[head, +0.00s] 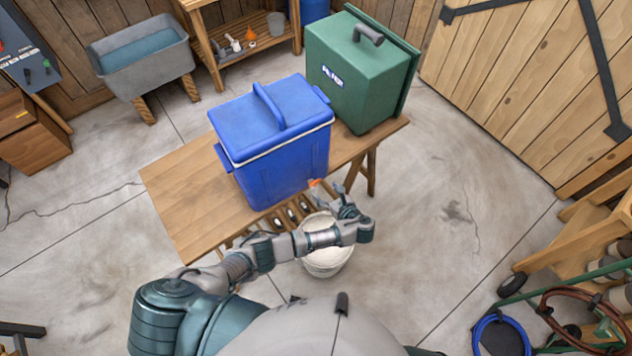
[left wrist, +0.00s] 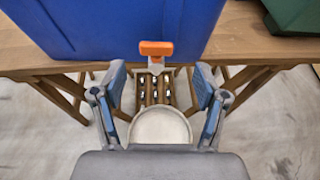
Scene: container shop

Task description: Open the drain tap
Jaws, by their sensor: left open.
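The drain tap has an orange handle (left wrist: 157,48) on the front of the blue cooler (head: 275,135), low near its base. A short pale spout shows below the handle in the left wrist view. The handle also shows as a small orange bit in the head view (head: 314,183), partly beside my gripper. My left gripper (head: 348,205) is open in front of the tap. In the left wrist view its two fingers (left wrist: 160,85) stand apart, one to each side of the tap and nearer to me, with nothing between them touching. My right gripper is not in view.
The cooler stands on a wooden table (head: 180,200) next to a green box (head: 355,80). A white bucket (head: 327,262) is below the tap and under my left forearm; it also shows in the left wrist view (left wrist: 160,127).

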